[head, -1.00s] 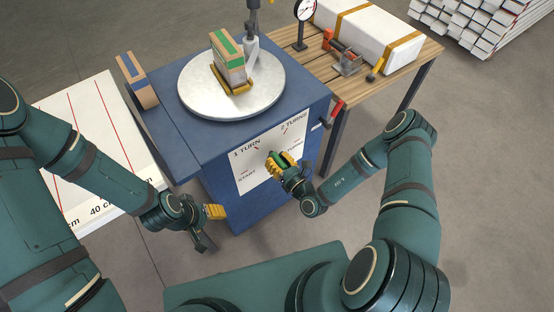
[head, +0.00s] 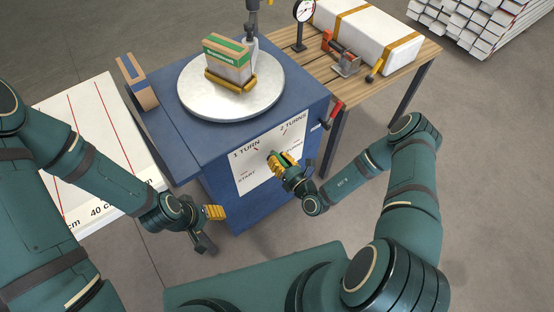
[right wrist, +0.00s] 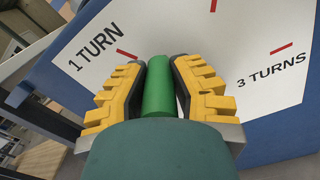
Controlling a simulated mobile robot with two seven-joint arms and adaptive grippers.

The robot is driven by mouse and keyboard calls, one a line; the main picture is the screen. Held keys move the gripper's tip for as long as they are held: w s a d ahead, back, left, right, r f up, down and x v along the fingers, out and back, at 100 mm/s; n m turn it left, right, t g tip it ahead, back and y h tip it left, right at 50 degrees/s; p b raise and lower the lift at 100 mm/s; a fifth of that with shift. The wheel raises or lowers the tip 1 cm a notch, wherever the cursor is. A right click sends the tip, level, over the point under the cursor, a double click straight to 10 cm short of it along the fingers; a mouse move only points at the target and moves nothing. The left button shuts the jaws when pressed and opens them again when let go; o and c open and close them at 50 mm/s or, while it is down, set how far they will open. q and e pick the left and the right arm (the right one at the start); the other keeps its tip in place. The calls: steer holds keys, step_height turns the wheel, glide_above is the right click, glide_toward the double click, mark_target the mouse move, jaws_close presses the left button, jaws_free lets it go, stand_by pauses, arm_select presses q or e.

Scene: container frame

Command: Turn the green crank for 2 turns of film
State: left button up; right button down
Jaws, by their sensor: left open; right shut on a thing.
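The green crank (right wrist: 158,88) stands out from the white dial panel (head: 247,183) on the front of the blue machine. My right gripper (head: 280,162) is shut around its handle, with yellow pads on both sides in the right wrist view. The panel reads START, 1 TURN, 2 TURNS and 3 TURNS, with red ticks; the 3 TURNS label is partly covered by my gripper in the head view. My left gripper (head: 209,228) is open and empty, low in front of the machine.
A red-handled lever (head: 333,114) sticks out at the machine's right edge. A wooden bench (head: 405,70) with a dial gauge, a clamp and a long white package stands at the right. A white board with red lines (head: 95,130) lies at the left.

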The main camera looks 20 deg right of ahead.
steer(key=w+d+f+m, duration=0.1)
steer(key=w+d+m, duration=0.1)
steer(key=d+m, duration=0.3)
steer(key=shift+d+m, duration=0.35)
steer(key=shift+m, duration=0.35)
steer(key=shift+f, duration=0.1)
steer(key=c, duration=0.7)
jaws_free()
steer(key=shift+w, duration=0.1)
steer(key=shift+c, duration=0.2)
steer(key=v, duration=1.2)
